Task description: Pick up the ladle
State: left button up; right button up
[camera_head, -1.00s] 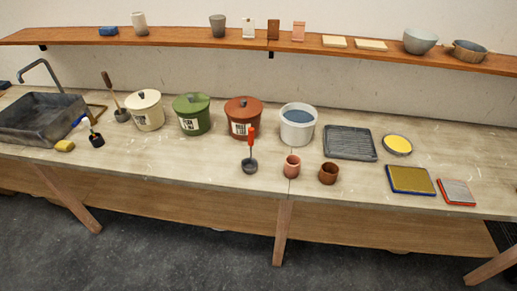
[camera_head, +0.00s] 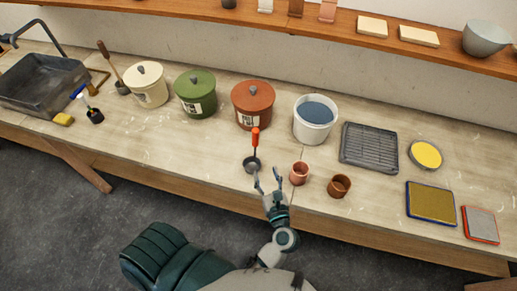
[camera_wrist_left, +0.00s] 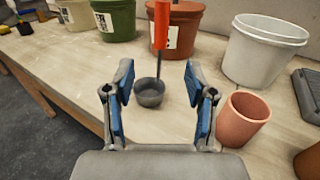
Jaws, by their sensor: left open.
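The ladle (camera_head: 252,163) has a dark grey bowl and an upright red handle, and it stands on the table in front of the rust-red lidded pot. It also shows in the left wrist view (camera_wrist_left: 150,92), with its bowl ahead of and between my fingers. My left gripper (camera_head: 267,181) is open and empty. It points at the ladle from the table's front edge, with the fingertips close to the bowl; I cannot tell whether they touch it. My right gripper is not in view.
A pink cup (camera_head: 299,173) stands just right of my left gripper, with a brown cup (camera_head: 339,186) beyond it. The rust-red pot (camera_head: 253,104) and a white bucket (camera_head: 314,120) stand behind. The table left of the ladle is clear.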

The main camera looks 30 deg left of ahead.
aim_at(256, 140)
pick_arm(q)
jog(key=p+x, duration=0.2)
jog(key=x, duration=0.8)
jog(key=shift+w+d+p, duration=0.15)
jog(key=shift+w+p, duration=0.1)
jog(key=shift+p, duration=0.05)
jog(key=shift+w+a, duration=0.1)
jog(key=shift+a, duration=0.2)
jog(key=p+x, duration=0.1)
jog(key=x, duration=0.3)
jog(key=shift+w+a+p, duration=0.15)
jog(key=shift+a+p, duration=0.05)
jog(key=shift+p, duration=0.2)
jog(key=shift+w+a, duration=0.1)
jog(key=shift+w, duration=0.1)
jog(key=shift+c, duration=1)
grip_shut()
